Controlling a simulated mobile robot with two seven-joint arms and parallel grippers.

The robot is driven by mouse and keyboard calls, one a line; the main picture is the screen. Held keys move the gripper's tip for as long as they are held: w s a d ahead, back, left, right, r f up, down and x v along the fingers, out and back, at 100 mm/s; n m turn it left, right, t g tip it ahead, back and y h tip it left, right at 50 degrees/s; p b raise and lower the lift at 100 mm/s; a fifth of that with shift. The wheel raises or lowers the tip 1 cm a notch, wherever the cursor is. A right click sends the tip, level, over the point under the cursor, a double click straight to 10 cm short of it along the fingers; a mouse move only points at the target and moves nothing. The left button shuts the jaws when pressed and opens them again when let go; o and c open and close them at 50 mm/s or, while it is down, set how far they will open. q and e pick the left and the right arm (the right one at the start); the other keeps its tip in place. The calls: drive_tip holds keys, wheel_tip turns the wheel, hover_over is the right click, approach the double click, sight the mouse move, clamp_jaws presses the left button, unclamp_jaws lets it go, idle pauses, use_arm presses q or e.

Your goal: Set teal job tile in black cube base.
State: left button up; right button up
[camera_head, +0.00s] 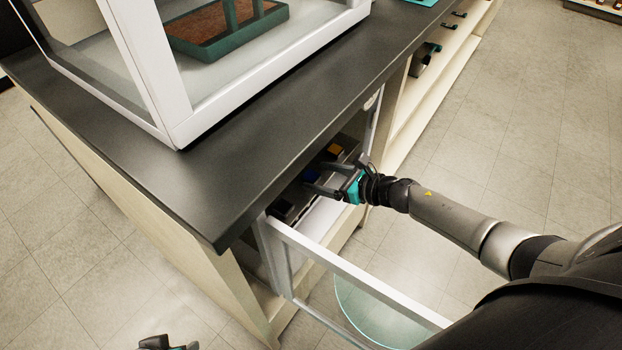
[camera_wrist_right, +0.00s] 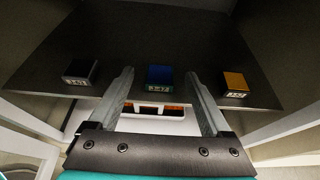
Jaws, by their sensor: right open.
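A black cube base (camera_wrist_right: 82,72) with a pale label sits at the left on a dark shelf in the right wrist view; it shows dimly in the head view (camera_head: 283,207). A blue cube (camera_wrist_right: 159,75) sits in the middle; its front strip looks dark teal with pale characters. I cannot tell whether that strip is the teal job tile. My right gripper (camera_head: 308,176) is open inside the cabinet, and its fingers (camera_wrist_right: 161,76) stand either side of the blue cube in the picture, with no contact visible. My left gripper (camera_head: 166,343) is barely in frame at the bottom.
An orange cube (camera_wrist_right: 236,84) sits at the right of the shelf (camera_wrist_right: 120,88). White-framed cabinet sides stand close around my right arm, with a white rail (camera_head: 350,270) below it. The dark counter (camera_head: 250,165) overhangs and carries a white-framed glass enclosure (camera_head: 175,120).

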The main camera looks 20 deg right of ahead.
sight(311, 178)
use_arm(q)
drive_tip(key=shift+r+b, duration=0.3)
drive_tip(key=shift+r, duration=0.7)
use_arm(e)
drive_tip(key=shift+x, duration=1.3)
clamp_jaws()
